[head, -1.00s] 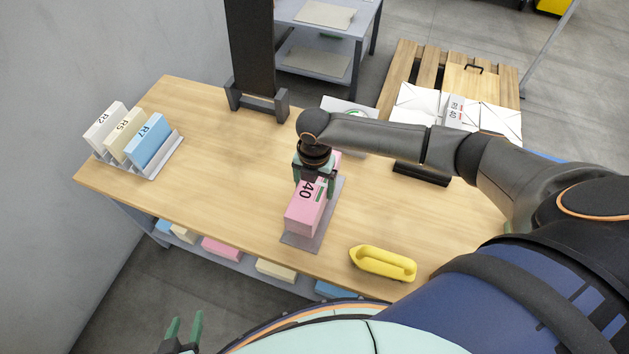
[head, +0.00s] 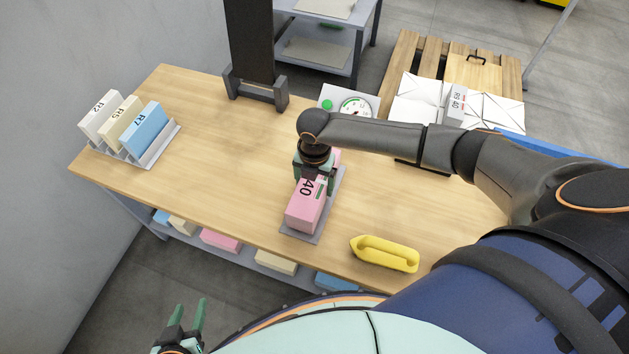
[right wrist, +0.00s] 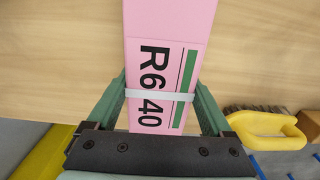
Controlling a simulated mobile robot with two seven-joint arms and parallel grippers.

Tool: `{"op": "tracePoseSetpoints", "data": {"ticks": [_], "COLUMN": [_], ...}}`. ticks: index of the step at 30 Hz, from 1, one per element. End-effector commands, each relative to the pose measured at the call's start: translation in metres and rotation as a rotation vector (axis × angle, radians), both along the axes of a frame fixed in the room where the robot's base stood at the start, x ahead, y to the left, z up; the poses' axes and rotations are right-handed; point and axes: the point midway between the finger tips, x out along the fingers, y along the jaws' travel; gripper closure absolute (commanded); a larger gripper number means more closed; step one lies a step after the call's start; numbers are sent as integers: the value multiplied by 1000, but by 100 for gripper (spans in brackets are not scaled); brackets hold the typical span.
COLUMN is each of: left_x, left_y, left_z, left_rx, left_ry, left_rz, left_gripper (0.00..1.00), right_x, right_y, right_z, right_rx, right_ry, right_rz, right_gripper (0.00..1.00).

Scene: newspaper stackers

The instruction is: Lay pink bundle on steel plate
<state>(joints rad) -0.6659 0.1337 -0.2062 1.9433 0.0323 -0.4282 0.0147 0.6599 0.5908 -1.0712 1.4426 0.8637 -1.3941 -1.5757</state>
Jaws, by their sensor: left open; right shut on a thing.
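The pink bundle (head: 303,213), marked 40 and held with a pale band, is over a narrow grey plate (head: 313,239) on the wooden table. The plate shows along its front and right edges; I cannot tell if the two touch. My right gripper (head: 315,180) is shut on the bundle from above, around its middle. In the right wrist view the pink bundle (right wrist: 172,25) sits between the green fingers (right wrist: 160,105), label R6 40 showing; the plate cannot be made out there. My left gripper (head: 190,309) is open and empty, low in front of the table.
A yellow handled object (head: 385,254) lies right of the plate. A dial scale (head: 364,99) stands behind my right arm. A rack with bundles (head: 162,148) is at the table's left end, a dark upright stand (head: 256,95) at the back. Bare wood lies left of the plate.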

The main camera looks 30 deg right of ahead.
Motion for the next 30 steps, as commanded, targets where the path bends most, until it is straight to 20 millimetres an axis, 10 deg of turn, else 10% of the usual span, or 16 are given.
{"op": "tracePoseSetpoints", "data": {"ticks": [23, 24, 30], "left_x": [-1, -1, -1], "left_y": [4, 4, 4], "left_z": [-10, -10, -10], "left_rx": [6, 6, 6], "left_ry": [6, 6, 6], "left_rz": [5, 5, 5], "left_gripper": [50, 50, 50], "right_x": [2, 2, 1], "right_y": [1, 1, 1], "right_z": [-10, -9, -10], "right_rx": [3, 3, 1], "right_ry": [-4, -4, -3], "right_rz": [0, 0, 0], "right_gripper": [100, 11, 0]}}
